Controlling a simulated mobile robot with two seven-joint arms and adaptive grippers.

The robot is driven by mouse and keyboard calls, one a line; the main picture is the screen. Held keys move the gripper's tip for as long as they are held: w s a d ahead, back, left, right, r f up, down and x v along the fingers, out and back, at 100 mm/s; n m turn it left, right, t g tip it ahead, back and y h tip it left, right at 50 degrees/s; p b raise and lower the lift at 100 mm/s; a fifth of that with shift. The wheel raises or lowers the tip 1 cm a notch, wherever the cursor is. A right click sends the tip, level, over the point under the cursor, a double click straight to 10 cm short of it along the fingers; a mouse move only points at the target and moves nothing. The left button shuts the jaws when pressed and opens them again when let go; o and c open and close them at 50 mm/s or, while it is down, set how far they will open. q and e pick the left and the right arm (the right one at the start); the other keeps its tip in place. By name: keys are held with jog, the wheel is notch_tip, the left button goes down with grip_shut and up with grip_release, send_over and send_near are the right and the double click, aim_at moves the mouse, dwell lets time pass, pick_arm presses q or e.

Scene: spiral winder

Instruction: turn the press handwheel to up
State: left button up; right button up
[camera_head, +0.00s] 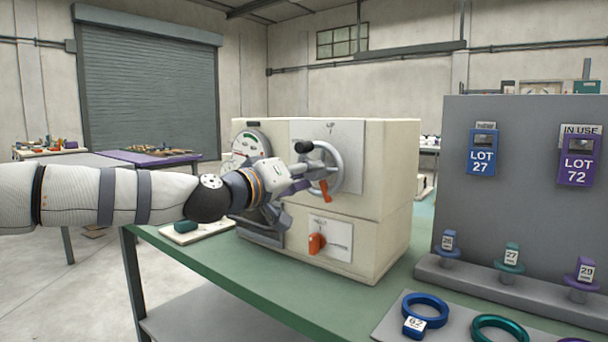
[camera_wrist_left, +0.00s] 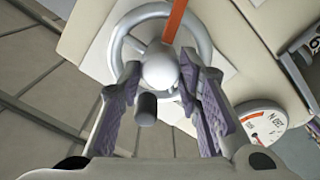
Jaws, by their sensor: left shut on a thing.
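The press handwheel (camera_head: 338,165) is a grey spoked ring on the front of the cream machine (camera_head: 375,225). A black knob (camera_head: 303,147) sits at its upper left, and an orange pointer (camera_head: 325,190) points down. In the left wrist view the wheel's ring (camera_wrist_left: 202,45), pale round hub (camera_wrist_left: 160,69), dark knob (camera_wrist_left: 147,108) and orange bar (camera_wrist_left: 175,20) show. My left gripper (camera_head: 300,180) is at the wheel; in the left wrist view its two purple-padded fingers (camera_wrist_left: 161,72) are shut on the hub from both sides. My right gripper is out of view.
A dial gauge (camera_head: 246,146) is left of the wheel, and an orange switch (camera_head: 316,243) is below it. The machine stands on a green bench (camera_head: 262,284). A grey panel (camera_head: 510,190) with lot tags and rings stands at right.

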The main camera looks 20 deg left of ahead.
pick_arm(q)
jog(key=n, duration=0.4)
jog(key=shift+f+n, duration=0.1)
jog(key=shift+n, duration=0.2)
jog(key=n+b, duration=0.1)
jog(key=n, duration=0.7)
jog(key=shift+d, duration=0.1)
jog(key=shift+r+n+b, duration=0.2)
jog(key=shift+n+b, duration=2.35)
jog(key=shift+n, duration=6.85)
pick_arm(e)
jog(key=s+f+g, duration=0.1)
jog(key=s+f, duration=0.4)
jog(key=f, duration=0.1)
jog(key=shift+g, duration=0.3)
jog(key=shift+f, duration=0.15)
pick_arm(q)
jog(key=shift+r, duration=0.1)
jog(key=o, duration=1.1)
